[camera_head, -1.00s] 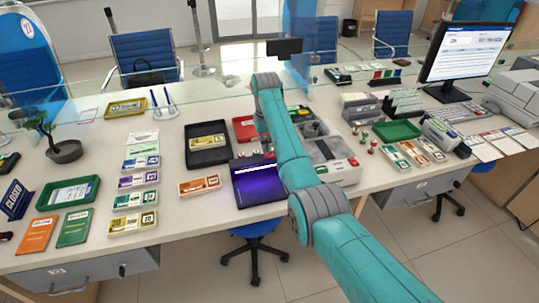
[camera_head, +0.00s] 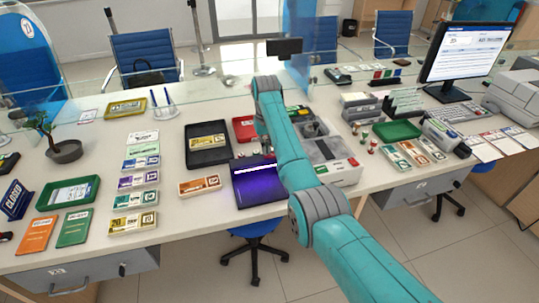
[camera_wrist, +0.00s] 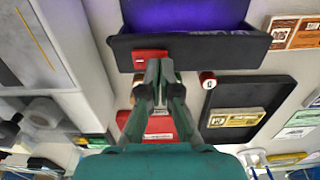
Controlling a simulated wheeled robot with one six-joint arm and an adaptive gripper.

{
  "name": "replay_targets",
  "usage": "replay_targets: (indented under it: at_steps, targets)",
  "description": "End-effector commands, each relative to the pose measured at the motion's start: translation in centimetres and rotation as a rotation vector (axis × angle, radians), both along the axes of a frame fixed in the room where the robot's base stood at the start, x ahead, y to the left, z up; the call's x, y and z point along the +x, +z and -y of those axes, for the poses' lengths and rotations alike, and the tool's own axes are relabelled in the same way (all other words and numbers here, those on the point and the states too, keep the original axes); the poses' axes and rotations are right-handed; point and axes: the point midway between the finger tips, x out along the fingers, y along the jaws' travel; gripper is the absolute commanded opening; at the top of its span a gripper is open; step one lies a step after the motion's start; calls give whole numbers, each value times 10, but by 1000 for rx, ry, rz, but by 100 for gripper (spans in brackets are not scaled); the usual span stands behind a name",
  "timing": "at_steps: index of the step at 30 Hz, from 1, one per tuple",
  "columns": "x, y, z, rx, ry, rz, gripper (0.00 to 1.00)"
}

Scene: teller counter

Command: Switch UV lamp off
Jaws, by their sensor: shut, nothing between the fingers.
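The UV lamp (camera_head: 257,184) is a dark box on the counter with a bright white strip and a purple glow, so it is lit. In the wrist view its glowing interior (camera_wrist: 185,18) is at the top, above a black panel (camera_wrist: 215,52). A red switch-like block (camera_wrist: 150,55) sits on that panel. My gripper (camera_wrist: 160,68) is shut and empty, its fingertips at the lower edge of the red block and partly over it. I cannot tell whether they touch it. In the head view my arm hides most of the gripper.
A black tray with a banknote bundle (camera_head: 208,141) lies behind the lamp to the left. A grey cash box (camera_head: 332,160) is close on the lamp's right. A red pad (camera_wrist: 160,126) and a small red-sided stamp (camera_wrist: 207,80) are near the fingers.

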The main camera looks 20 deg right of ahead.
Motion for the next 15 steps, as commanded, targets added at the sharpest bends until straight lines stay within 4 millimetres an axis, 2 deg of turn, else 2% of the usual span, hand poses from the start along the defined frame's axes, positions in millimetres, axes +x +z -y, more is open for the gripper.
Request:
replay_targets:
  at_steps: [15]
  targets:
    - [0, -7, 0, 0, 0, 0, 0]
